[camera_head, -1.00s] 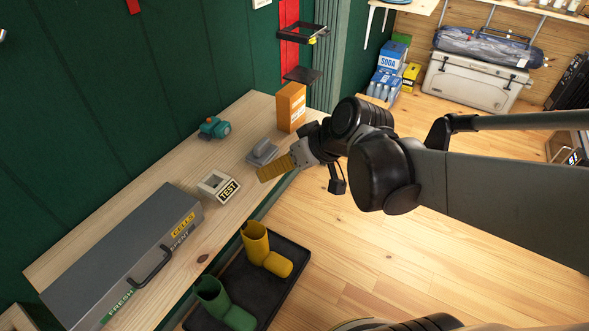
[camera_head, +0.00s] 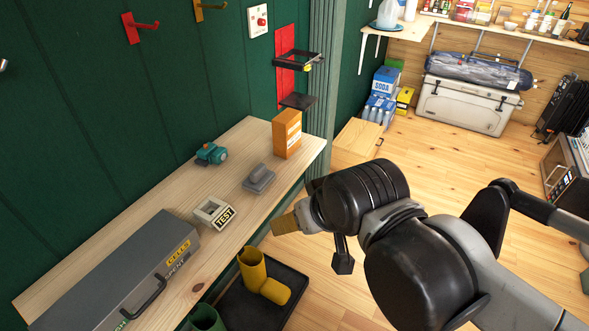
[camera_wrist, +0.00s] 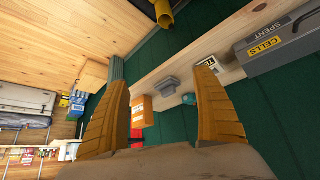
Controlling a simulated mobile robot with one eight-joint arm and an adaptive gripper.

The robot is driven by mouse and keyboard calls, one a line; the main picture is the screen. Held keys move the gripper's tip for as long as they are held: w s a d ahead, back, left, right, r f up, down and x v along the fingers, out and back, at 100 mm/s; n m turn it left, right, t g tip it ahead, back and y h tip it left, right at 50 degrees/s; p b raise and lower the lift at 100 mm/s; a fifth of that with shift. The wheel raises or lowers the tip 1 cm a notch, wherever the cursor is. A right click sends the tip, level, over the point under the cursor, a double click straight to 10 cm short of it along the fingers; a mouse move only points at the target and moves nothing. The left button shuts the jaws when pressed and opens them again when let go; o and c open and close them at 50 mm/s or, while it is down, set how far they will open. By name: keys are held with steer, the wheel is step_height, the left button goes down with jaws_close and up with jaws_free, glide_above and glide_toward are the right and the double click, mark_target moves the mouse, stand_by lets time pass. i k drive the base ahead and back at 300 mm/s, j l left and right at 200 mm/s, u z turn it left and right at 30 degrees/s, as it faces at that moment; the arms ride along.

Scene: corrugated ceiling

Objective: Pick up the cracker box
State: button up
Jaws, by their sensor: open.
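The cracker box, an orange upright box (camera_head: 287,133), stands at the far right end of the wooden shelf (camera_head: 140,228). It also shows in the wrist view as an orange box (camera_wrist: 141,112), between the fingers in the picture and nearer the left one, which may cover part of it. My gripper (camera_head: 284,222) is in front of the shelf's front edge, below the box in the head view and apart from it. Its two ribbed yellow-brown fingers (camera_wrist: 162,78) are spread open and hold nothing.
A grey object (camera_head: 259,178), a teal device (camera_head: 212,154), a TEST block (camera_head: 214,213) and a grey case (camera_head: 125,275) share the shelf. A black holder (camera_head: 300,60) is on the wall above the box. Boots stand on a tray (camera_head: 291,285) below.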

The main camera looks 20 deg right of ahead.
mark_target(286, 126)
steer(key=i+l, duration=0.35)
steer(key=i, duration=0.15)
steer(key=i+l, duration=0.35)
steer(key=i, duration=0.1)
